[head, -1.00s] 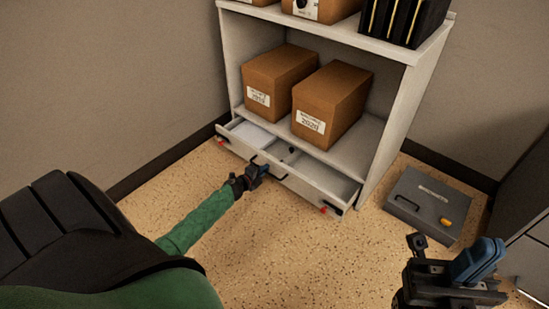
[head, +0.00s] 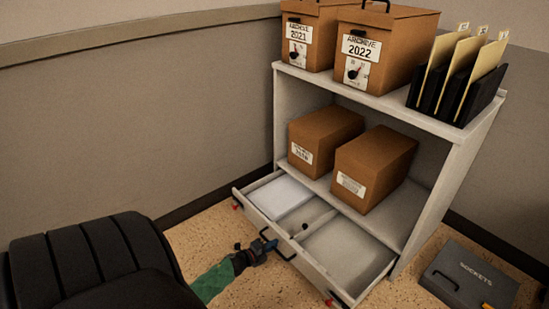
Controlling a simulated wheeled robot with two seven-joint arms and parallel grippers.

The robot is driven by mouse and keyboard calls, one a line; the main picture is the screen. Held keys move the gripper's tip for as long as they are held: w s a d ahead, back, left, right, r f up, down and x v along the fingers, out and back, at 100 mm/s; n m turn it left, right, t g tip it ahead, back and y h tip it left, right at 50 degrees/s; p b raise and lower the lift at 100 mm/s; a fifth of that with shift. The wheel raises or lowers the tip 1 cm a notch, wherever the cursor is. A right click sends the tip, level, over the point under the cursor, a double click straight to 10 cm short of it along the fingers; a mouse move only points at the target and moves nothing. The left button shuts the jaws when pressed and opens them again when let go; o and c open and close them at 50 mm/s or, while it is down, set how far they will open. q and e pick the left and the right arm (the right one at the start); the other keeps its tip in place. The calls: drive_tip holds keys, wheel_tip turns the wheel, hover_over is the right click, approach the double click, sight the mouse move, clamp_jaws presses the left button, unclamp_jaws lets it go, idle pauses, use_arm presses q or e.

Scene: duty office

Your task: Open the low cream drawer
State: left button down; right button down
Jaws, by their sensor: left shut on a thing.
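The low cream drawer (head: 310,268) is at the bottom of the cream shelf unit and is pulled out, so its inside shows. It holds a white stack that looks like paper (head: 280,196) on the left and a divider in the middle; the right part looks bare. My left gripper (head: 268,245) is at the front of the drawer, shut on its dark handle (head: 282,252). My right gripper is out of the picture.
Two brown boxes (head: 372,170) stand on the shelf above the drawer. Archive boxes (head: 386,50) and a black file rack (head: 455,88) stand on top. A grey case (head: 468,278) marked SOCKETS lies on the floor at the right. Walls close in behind.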

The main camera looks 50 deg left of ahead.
use_arm(q)
drive_tip(key=c, duration=1.6)
unclamp_jaws()
drive_tip(key=p+v, duration=0.2)
drive_tip(key=v, duration=0.5)
drive_tip(key=shift+s+a, duration=0.1)
drive_tip(key=shift+s, duration=0.3)
